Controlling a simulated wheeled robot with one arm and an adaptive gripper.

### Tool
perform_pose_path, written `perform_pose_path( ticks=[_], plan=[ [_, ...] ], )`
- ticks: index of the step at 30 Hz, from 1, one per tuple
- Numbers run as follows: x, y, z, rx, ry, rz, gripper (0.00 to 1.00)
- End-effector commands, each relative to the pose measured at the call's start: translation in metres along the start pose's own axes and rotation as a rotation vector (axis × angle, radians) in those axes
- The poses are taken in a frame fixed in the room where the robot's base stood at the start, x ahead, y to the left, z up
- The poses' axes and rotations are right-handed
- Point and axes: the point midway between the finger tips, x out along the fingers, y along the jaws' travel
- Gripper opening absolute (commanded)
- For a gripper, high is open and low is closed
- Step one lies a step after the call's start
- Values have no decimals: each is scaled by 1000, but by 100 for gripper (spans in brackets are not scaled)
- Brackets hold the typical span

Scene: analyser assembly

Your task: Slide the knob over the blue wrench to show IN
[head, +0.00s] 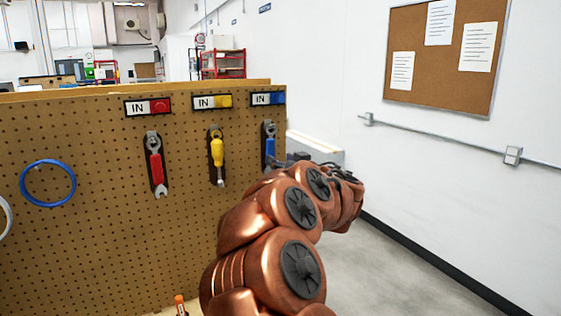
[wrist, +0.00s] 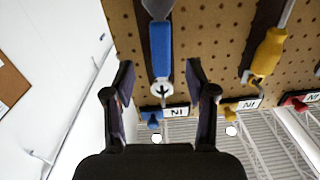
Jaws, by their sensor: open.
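The blue wrench (head: 269,146) hangs on the pegboard at its right side, its lower part hidden behind my arm. In the wrist view, which is upside down, the blue wrench (wrist: 161,52) lies between and beyond my fingers. Above it is a small sign (head: 262,99) with the blue knob (head: 279,98) at its right end and IN showing on the left. The knob (wrist: 153,120) and IN sign (wrist: 176,112) also show in the wrist view. My gripper (wrist: 160,72) is open and empty, apart from the board. In the head view my arm mostly hides it.
A yellow tool (head: 217,150) and a red wrench (head: 155,165) hang to the left, under signs with yellow (head: 224,101) and red (head: 159,106) knobs, both showing IN. A blue ring (head: 47,183) hangs further left. Open floor (head: 385,270) lies right of the board.

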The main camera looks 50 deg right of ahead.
Motion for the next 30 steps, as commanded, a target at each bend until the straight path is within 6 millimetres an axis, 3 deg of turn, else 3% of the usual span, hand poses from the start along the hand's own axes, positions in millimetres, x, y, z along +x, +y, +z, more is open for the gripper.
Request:
perform_pose_path(
  ticks=[15, 29, 30],
  plan=[
    [63, -2, -2, -2, 1, -4, 56],
    [71, -1, -1, -1, 1, 1, 56],
    [71, -1, -1, -1, 1, 1, 52]
  ],
)
